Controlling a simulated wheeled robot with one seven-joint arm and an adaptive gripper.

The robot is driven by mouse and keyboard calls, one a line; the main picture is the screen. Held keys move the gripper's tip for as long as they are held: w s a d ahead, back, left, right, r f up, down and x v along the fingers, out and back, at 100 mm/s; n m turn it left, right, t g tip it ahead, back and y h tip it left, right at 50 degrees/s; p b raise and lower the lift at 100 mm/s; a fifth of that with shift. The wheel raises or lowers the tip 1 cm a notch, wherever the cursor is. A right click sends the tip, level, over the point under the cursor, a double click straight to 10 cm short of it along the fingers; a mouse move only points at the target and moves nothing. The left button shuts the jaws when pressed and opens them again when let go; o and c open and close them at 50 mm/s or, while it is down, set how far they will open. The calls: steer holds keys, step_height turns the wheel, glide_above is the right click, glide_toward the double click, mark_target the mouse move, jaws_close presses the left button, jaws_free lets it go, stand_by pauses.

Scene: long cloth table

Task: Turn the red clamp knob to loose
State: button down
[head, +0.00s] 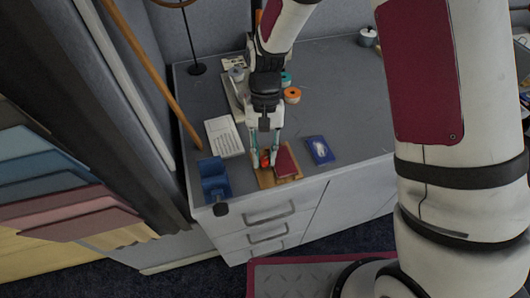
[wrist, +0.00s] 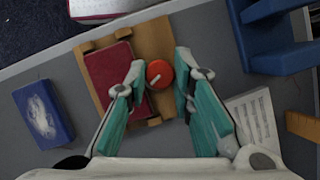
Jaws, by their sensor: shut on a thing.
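The red clamp knob (wrist: 160,74) is round, with a short white mark running diagonally across its top. It sits at the edge of a wooden board (wrist: 150,38), beside a dark red book-like block (wrist: 112,78) lying on that board. In the head view the knob (head: 265,160) is small and partly hidden by my fingers. My gripper (wrist: 163,76) has its teal fingers on either side of the knob and is shut on it. In the head view my gripper (head: 264,150) reaches down to the board near the table's front edge.
A blue box (wrist: 44,112) with a white picture lies beside the board. A blue holder (head: 213,180) and a white printed sheet or pad (head: 224,137) are on the other side. Orange-topped round items (head: 291,95) stand farther back. The table's right part (head: 350,100) is mostly clear.

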steer(key=n+h, duration=0.1)
steer(key=n, duration=0.2)
steer(key=n+h, duration=0.1)
steer(key=n, duration=0.2)
steer(key=shift+a+n+t, duration=0.2)
steer(key=shift+n+t, duration=0.1)
steer(key=shift+t, duration=0.1)
steer(key=n+h, duration=0.1)
steer(key=n, duration=0.2)
steer(key=n+t+h, duration=0.1)
steer(key=n, duration=0.2)
steer(key=shift+s+a+t, duration=0.1)
steer(key=shift+s+t, duration=0.05)
steer(key=shift+t, duration=0.15)
steer(key=c, duration=1.4)
jaws_free()
steer(key=v, duration=1.2)
